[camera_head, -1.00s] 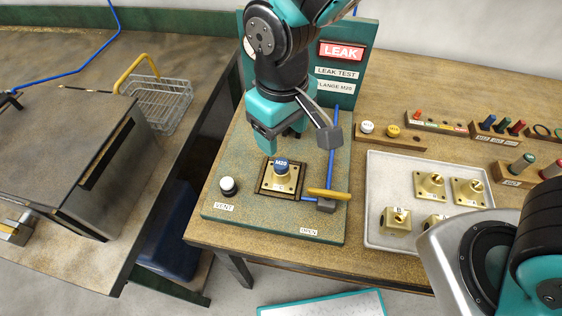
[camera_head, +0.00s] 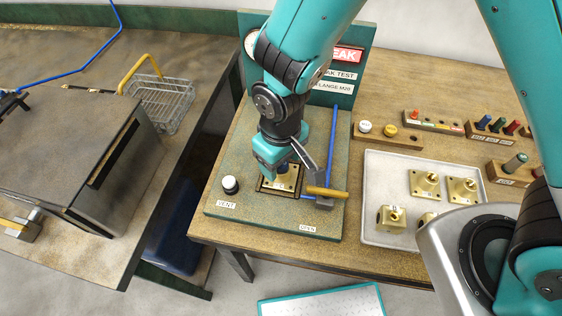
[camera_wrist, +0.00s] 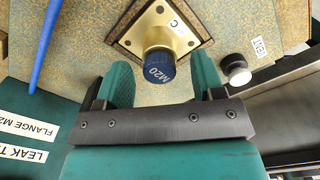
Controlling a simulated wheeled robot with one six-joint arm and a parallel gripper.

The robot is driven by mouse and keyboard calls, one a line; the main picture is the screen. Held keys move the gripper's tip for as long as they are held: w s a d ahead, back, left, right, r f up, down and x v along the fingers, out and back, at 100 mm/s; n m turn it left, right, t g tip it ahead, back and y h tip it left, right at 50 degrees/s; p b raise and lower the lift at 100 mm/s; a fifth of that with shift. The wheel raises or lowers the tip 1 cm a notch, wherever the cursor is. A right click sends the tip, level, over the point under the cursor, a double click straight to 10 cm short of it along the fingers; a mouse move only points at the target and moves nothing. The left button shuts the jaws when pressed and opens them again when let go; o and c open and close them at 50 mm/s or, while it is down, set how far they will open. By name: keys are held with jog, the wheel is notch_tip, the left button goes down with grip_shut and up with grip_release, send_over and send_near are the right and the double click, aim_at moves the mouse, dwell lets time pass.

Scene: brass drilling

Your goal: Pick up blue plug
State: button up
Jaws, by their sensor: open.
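The blue plug (camera_wrist: 159,67), marked M20, stands in the brass flange block (camera_wrist: 187,22), which is lettered C, in the wrist view. In the head view the plug (camera_head: 283,168) is mostly hidden by my gripper, and the brass block (camera_head: 290,180) shows around it on the green leak-test board. My gripper (camera_head: 275,165) is low over the block. In the wrist view its two green fingers (camera_wrist: 160,82) are apart, one on each side of the plug's lower end. I cannot tell whether either finger touches the plug.
A yellow-handled lever (camera_head: 326,192) and blue pipe (camera_head: 332,140) stand close right of the gripper. A white-topped VENT knob (camera_head: 230,184) is to the left. The LEAK TEST panel (camera_head: 360,60) rises behind. A tray (camera_head: 378,165) of brass blocks is at right.

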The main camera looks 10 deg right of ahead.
jog(key=c, duration=1)
